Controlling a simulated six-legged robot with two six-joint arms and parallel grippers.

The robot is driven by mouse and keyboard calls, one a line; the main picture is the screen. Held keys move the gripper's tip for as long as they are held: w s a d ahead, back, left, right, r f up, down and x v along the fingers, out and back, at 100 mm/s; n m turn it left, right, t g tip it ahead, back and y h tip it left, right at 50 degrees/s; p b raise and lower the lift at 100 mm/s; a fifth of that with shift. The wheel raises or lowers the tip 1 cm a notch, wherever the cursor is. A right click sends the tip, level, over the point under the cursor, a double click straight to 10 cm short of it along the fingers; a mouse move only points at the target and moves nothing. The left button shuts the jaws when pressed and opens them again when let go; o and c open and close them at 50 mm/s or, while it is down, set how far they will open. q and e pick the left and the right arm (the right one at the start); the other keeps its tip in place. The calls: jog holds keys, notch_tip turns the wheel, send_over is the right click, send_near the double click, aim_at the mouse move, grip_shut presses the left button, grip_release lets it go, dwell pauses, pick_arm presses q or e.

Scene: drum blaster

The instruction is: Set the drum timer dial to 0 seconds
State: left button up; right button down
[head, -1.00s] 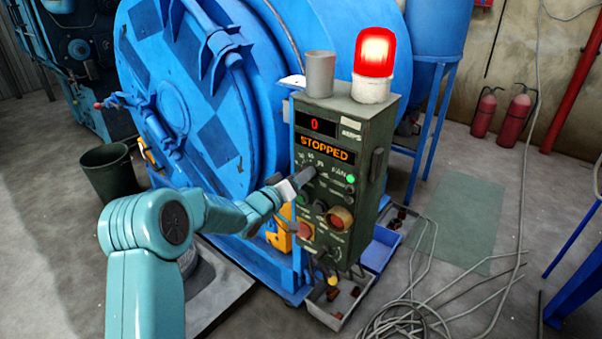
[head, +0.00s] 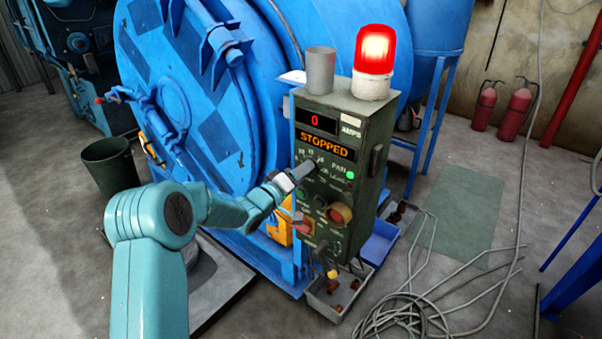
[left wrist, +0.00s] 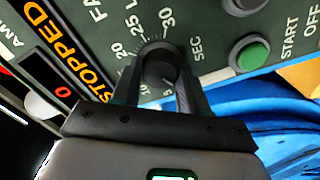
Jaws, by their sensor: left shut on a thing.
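The timer dial (left wrist: 159,70) is a dark round knob on the green control box (head: 365,205). In the left wrist view its scale shows 20, 25 and 30 with SEC; other marks are partly hidden, and I cannot read where it points. My left gripper (left wrist: 160,80) has its two dark fingers around the knob and is shut on it. In the head view the left gripper (head: 306,168) is against the panel's upper left and mostly hides the dial. The box display (head: 316,121) reads 0 above STOPPED (head: 325,146). My right gripper is not in view.
A green START button (left wrist: 250,53) sits close to the dial in the left wrist view. The red lamp (head: 375,50) and a grey cup (head: 320,70) stand on the box. The blue drum (head: 200,110) is left of it; loose cables (head: 420,310) lie right.

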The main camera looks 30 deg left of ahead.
pick_arm(q)
jog(key=o, duration=1)
jog(key=shift+o, duration=0.2)
jog(key=s+a, duration=0.1)
jog(key=s, duration=1.5)
jog(key=shift+s+a, duration=0.15)
